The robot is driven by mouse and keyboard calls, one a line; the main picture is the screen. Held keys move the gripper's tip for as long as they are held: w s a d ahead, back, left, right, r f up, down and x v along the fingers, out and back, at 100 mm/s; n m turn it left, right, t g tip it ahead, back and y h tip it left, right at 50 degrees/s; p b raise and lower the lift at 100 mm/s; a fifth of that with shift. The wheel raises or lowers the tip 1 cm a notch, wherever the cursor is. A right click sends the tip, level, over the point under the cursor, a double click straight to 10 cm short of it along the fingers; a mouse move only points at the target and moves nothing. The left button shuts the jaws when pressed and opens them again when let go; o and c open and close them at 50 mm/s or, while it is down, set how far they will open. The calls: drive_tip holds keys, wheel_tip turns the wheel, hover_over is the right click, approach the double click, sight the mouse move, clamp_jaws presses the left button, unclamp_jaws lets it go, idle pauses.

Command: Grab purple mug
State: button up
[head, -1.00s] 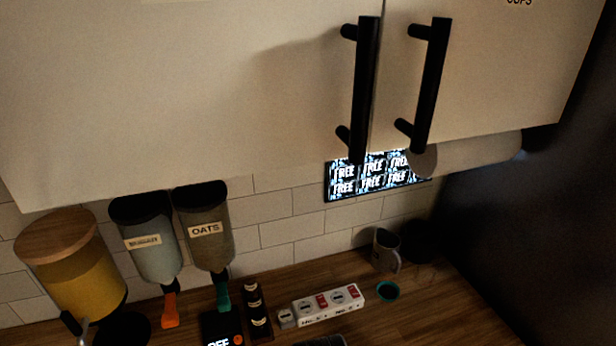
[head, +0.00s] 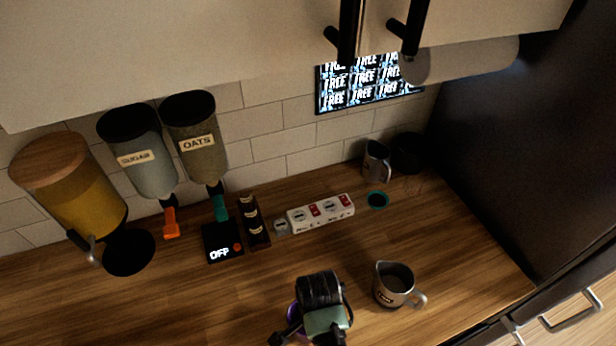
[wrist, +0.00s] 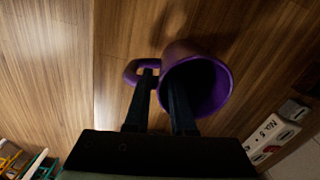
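The purple mug (wrist: 222,88) stands on the wooden counter in the wrist view, its dark opening facing the camera and its handle to the left. In the head view only a purple sliver of the mug (head: 293,316) shows beside my gripper, which hides the rest. My gripper (wrist: 161,73) is over the mug's handle side. Its two fingers are apart, one by the handle and one over the opening, with the near wall of the rim between them. Whether they touch the mug cannot be told.
A grey metal pitcher (head: 397,288) stands right of my gripper; another cup (head: 376,161) is near the back wall. A power strip (head: 321,213), black scale (head: 222,242) and dispensers (head: 150,160) line the back. Cabinet handles (head: 409,25) hang above.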

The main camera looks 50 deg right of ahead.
drive_tip(key=shift+f, duration=1.2)
clamp_jaws()
drive_tip(key=shift+s+a+f, duration=0.15)
drive_tip(key=shift+s, duration=0.05)
